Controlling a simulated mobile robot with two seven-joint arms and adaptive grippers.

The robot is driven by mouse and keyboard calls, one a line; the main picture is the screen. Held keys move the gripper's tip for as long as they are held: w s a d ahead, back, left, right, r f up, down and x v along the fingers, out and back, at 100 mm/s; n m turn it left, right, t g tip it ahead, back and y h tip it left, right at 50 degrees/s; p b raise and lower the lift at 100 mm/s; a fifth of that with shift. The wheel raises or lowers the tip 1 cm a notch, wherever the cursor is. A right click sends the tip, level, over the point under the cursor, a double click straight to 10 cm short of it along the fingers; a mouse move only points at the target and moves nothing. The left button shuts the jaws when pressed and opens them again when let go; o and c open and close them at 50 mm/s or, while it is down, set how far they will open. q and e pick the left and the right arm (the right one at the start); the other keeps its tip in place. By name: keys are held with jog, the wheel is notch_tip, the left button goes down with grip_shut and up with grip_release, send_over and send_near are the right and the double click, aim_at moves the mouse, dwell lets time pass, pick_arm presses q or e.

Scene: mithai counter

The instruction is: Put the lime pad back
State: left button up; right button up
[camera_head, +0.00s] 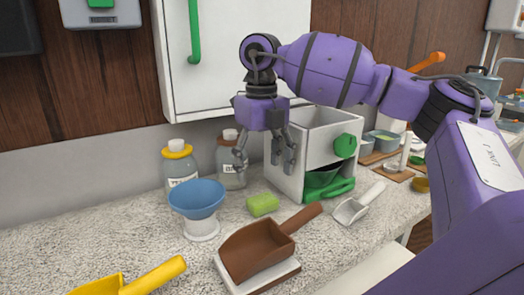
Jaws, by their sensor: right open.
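The lime pad (263,204) is a small yellow-green block lying on the speckled counter. It sits between the blue bowl and the white box with green parts. My right gripper (265,166) hangs down from the purple arm with its fingers spread apart and nothing between them. In the picture its fingertips are above the pad, with a visible gap, and in front of the glass jar and the white box. My left gripper is not in view.
A blue bowl (197,196) on a white base stands left of the pad. A brown scoop (256,250) lies in front on a white slab. The white box (318,135), a metal scoop (358,204) and jars (179,170) stand near. Bare counter (90,235) lies at left.

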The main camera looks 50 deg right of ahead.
jog(key=shift+r+p, duration=0.35)
jog(key=shift+r, duration=1.7)
